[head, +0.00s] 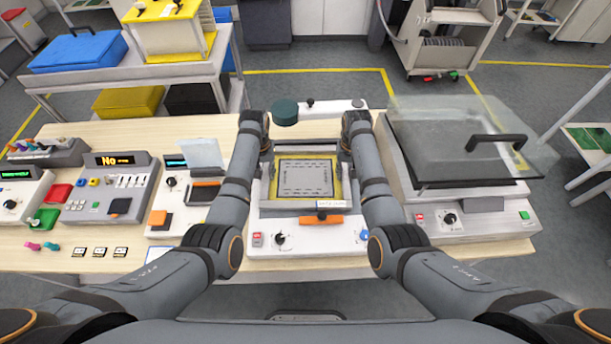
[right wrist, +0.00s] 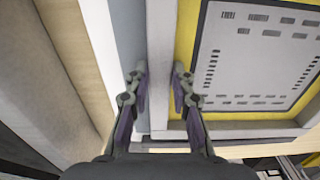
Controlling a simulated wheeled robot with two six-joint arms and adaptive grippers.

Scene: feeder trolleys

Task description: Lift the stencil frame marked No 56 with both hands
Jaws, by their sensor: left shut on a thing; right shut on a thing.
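The stencil frame (head: 305,178) has light grey bars, a yellow inner border and a grey sheet with small apertures. It is at the printer in the middle of the bench. A white label (head: 330,204) is at its front edge, too small to read. My left gripper (head: 267,153) is at the frame's left side, shut on it, its fingertips mostly hidden by the wrist. My right gripper (head: 345,152) is at the right side. In the right wrist view, its two fingers (right wrist: 160,82) are shut on a side bar of the frame (right wrist: 162,50). I cannot tell whether the frame is clear of the printer.
An orange handle (head: 321,221) is in front of the frame. A dark green round pot (head: 285,111) stands behind it. A machine with a raised glass lid (head: 455,140) is close at right. Control boxes (head: 110,187) fill the left bench. A trolley (head: 175,70) stands behind.

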